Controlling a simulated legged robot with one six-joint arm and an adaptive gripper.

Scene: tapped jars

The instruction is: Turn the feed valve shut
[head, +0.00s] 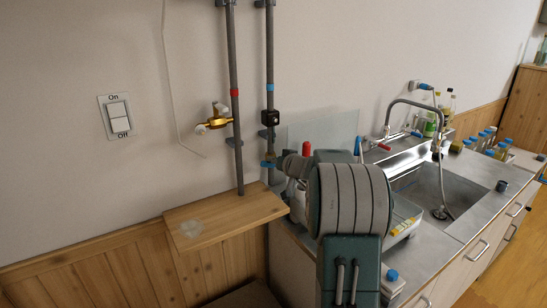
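Two valves show on the wall pipes in the head view, and no label tells which is the feed valve. A brass valve (215,122) with pale handle parts sits on the left pipe (235,60), which has a red band.
A wooden shelf (215,228) juts out below the pipes. The counter's sink (455,190), faucet (410,104) and bottles lie to the right. An On/Off switch (118,117) is on the left wall.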

